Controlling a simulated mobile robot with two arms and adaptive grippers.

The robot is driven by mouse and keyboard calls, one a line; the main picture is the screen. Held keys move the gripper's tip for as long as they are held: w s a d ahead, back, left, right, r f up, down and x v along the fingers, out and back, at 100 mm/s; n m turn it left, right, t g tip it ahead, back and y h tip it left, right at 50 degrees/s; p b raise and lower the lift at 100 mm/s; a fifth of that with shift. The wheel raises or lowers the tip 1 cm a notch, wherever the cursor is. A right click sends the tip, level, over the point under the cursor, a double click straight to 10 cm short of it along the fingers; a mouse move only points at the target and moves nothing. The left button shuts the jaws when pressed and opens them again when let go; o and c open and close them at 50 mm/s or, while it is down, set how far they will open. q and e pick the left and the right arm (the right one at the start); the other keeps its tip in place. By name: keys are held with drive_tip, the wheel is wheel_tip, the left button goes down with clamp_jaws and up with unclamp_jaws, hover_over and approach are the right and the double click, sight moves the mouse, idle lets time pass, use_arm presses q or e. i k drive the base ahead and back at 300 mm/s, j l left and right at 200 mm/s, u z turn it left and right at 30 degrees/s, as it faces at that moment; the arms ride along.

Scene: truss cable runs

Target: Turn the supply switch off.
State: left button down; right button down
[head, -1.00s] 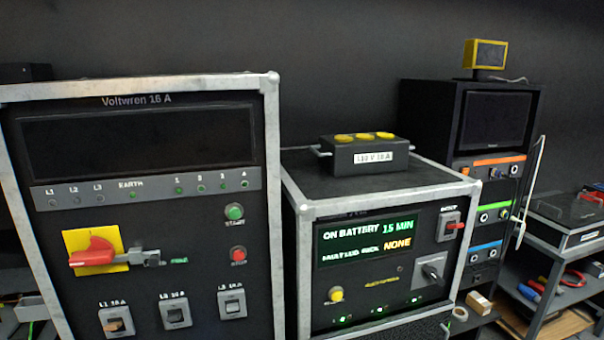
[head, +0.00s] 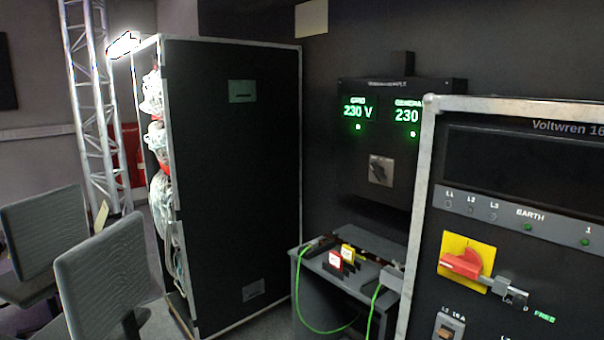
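A red rotary handle (head: 462,264) sits on a square yellow plate (head: 483,249) on the front of the Voltwren rack (head: 500,207). The handle lies roughly crosswise, tilted slightly down to the right. A grey latch-like part (head: 510,294) is beside its right end, above green lettering that reads FREE. A grey rotary switch (head: 380,170) is on the dark wall box (head: 352,185), below green displays reading 230 V and 230. No label in view names either one as the supply switch. Neither of my grippers is in view.
A tall black cabinet (head: 235,170) with coiled cables on its left side stands at left centre. A low table (head: 318,262) with red and yellow tags and green cables stands below the wall box. Two grey chairs (head: 108,270) are at the left, before a metal truss (head: 92,110).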

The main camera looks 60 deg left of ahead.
sight(379, 171)
drive_tip(key=u, duration=1.4)
